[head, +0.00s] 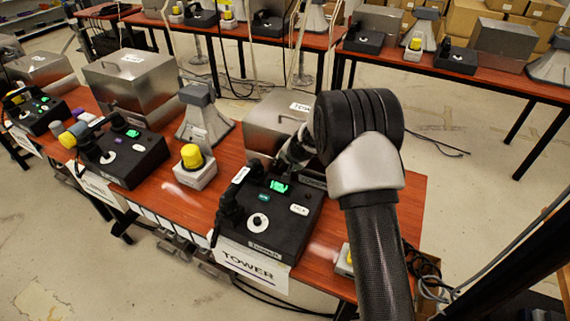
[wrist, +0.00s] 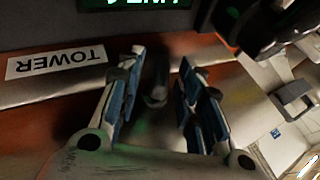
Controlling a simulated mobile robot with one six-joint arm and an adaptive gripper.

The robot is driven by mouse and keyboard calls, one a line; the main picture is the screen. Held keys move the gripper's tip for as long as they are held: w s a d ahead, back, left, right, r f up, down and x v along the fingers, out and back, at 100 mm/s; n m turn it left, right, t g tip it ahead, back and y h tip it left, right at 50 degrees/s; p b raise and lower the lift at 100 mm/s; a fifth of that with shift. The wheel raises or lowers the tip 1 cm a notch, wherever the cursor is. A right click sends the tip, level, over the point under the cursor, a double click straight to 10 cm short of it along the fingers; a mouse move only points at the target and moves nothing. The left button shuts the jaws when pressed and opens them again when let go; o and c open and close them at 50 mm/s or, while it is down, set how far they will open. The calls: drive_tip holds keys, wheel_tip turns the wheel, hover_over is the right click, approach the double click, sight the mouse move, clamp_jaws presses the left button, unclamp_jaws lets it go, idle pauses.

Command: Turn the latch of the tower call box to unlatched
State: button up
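The tower call box is a metal box (head: 262,108) behind a black desk phone (head: 268,222) in the head view, with the TOWER sign (head: 250,262) hanging in front. In the wrist view a label reading TOWER (wrist: 60,62) appears upside down. A small dark upright piece (wrist: 157,80), which looks like the latch, stands between the fingertips of my gripper (wrist: 160,82). The blue-padded fingers are open, one on each side of it, with gaps visible. In the head view my gripper (head: 295,152) is at the box's front, partly hidden by my wrist.
The phone's green display (head: 279,186) is close to my gripper. A yellow-topped button box (head: 194,167) and a grey horn-shaped unit (head: 203,118) stand to the left on the red-brown table (head: 405,200). Another metal box (head: 133,88) is farther left. Cables hang at the table's right end.

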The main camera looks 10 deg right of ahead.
drive_tip(key=shift+c, duration=0.4)
clamp_jaws()
